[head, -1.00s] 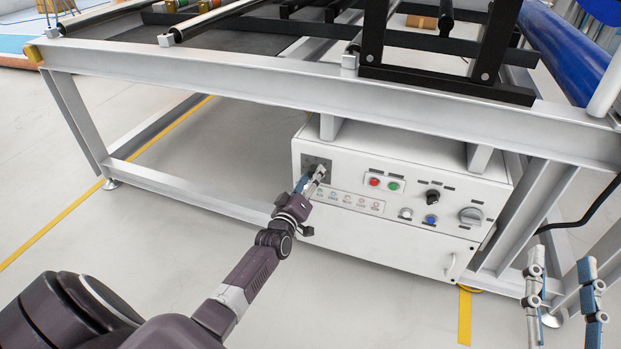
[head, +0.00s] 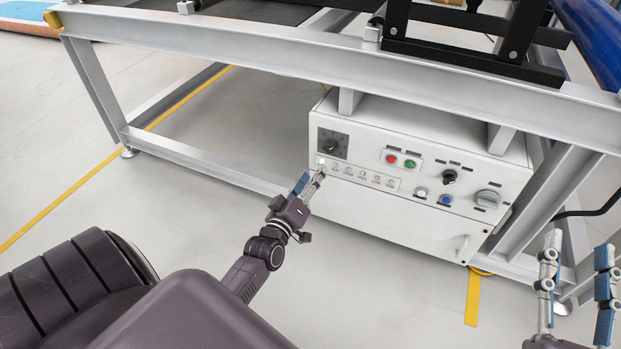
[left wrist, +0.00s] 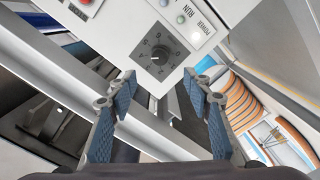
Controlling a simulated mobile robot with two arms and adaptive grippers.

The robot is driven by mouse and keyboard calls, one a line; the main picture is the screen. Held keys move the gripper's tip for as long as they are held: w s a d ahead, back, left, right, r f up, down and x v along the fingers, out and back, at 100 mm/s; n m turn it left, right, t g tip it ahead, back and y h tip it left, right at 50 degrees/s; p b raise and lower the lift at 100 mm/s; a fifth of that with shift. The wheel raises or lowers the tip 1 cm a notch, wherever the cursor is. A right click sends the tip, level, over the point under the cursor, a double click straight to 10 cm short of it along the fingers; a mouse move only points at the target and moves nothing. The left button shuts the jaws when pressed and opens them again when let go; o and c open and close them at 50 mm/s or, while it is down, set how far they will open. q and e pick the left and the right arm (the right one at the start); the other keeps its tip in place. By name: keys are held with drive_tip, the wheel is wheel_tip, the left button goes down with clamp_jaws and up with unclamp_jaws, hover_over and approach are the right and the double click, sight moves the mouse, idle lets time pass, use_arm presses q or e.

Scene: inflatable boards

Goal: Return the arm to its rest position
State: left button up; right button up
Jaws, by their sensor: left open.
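My left gripper (head: 311,180) is open and empty, in front of the left end of the white control box (head: 375,215). In the left wrist view the open fingers (left wrist: 160,82) frame a black rotary dial (left wrist: 158,54) with a numbered scale, and nothing is between them. In the head view the dial (head: 333,146) is uncovered, just above the fingertips, with a gap. My left arm reaches in from the lower left. My right gripper (head: 578,250) shows at the lower right edge, its fingers pointing up and spread apart, empty.
The box carries a lit white lamp (head: 321,161), a red button (head: 391,159), a green button (head: 410,164) and several knobs. It hangs under a grey steel frame (head: 330,62), whose beam and legs are close by. Bare floor (head: 215,215) lies left of the box.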

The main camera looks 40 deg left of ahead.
use_arm(q)
drive_tip(key=shift+s+d, duration=0.1)
drive_tip(key=shift+s, duration=0.25)
idle(0.3)
